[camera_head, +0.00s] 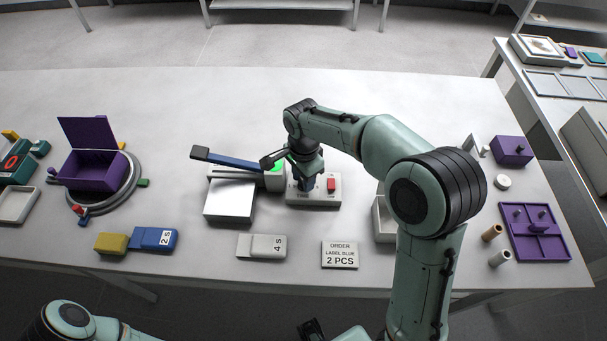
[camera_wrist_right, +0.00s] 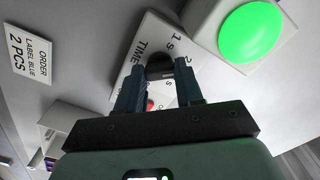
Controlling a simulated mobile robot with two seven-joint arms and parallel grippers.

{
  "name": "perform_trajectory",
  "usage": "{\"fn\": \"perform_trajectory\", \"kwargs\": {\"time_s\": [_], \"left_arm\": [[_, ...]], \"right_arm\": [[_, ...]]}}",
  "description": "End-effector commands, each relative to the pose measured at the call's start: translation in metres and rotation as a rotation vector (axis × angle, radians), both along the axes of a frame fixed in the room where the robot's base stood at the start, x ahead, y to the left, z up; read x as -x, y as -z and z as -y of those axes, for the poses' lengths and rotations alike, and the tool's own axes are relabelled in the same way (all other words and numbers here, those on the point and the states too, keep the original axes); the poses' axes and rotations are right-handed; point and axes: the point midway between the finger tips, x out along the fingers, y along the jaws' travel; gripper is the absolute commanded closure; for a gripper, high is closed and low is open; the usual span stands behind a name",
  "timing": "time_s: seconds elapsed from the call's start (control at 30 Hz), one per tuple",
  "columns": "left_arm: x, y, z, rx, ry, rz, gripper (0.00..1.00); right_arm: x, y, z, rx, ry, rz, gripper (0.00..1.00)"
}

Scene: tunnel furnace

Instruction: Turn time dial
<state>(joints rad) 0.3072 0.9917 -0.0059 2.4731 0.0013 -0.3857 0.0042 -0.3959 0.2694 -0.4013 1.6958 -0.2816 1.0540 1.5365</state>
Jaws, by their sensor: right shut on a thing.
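The time dial (camera_wrist_right: 159,66) is a small dark knob on a pale panel (camera_wrist_right: 128,82) marked TIME, with "1 s" and a "2" readable beside it. My right gripper (camera_wrist_right: 160,82) has its two fingers on either side of the knob and is shut on it. In the head view the right gripper (camera_head: 305,183) points down onto the left part of the panel (camera_head: 325,199) and hides the dial there. A red switch (camera_head: 331,184) sits on the panel's right part.
A lit green button (camera_wrist_right: 252,32) sits beside the panel. A device with a blue-black lever (camera_head: 228,159) stands left of it. In front lie a "4 s" block (camera_head: 262,246), a blue "2 s" block (camera_head: 154,238) and an order card (camera_head: 340,255). The table's back is clear.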

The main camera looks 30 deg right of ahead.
Motion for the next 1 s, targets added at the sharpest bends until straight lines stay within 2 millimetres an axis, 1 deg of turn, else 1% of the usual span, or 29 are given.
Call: {"fn": "perform_trajectory", "kwargs": {"time_s": [0.13,0.33,0.9,0.93,0.97,1.0], "left_arm": [[-0.0015,-0.0032,0.0,0.001,0.0,0.002,0.57],[-0.0024,-0.005,0.0,0.0,0.0,0.002,0.57],[-0.0027,-0.0055,0.0,0.0,0.0,0.003,0.57],[-0.0027,-0.0055,0.0,0.0,0.0,0.003,0.57],[-0.0027,-0.0055,0.0,0.0,0.0,0.003,0.57],[-0.0027,-0.0055,0.0,0.0,0.0,0.003,0.57]], "right_arm": [[-0.0004,-0.0011,-0.0002,0.0,0.079,0.001,0.94],[-0.0004,-0.0006,-0.0003,0.0,0.145,0.001,0.94],[-0.0005,-0.0003,-0.0003,0.0,0.172,0.002,0.94],[-0.0005,-0.0003,-0.0003,0.0,0.171,0.002,0.54],[-0.0005,-0.0003,-0.0003,0.0,0.171,0.002,0.44],[-0.0004,-0.0003,-0.0003,0.0,0.171,0.002,0.38]]}}
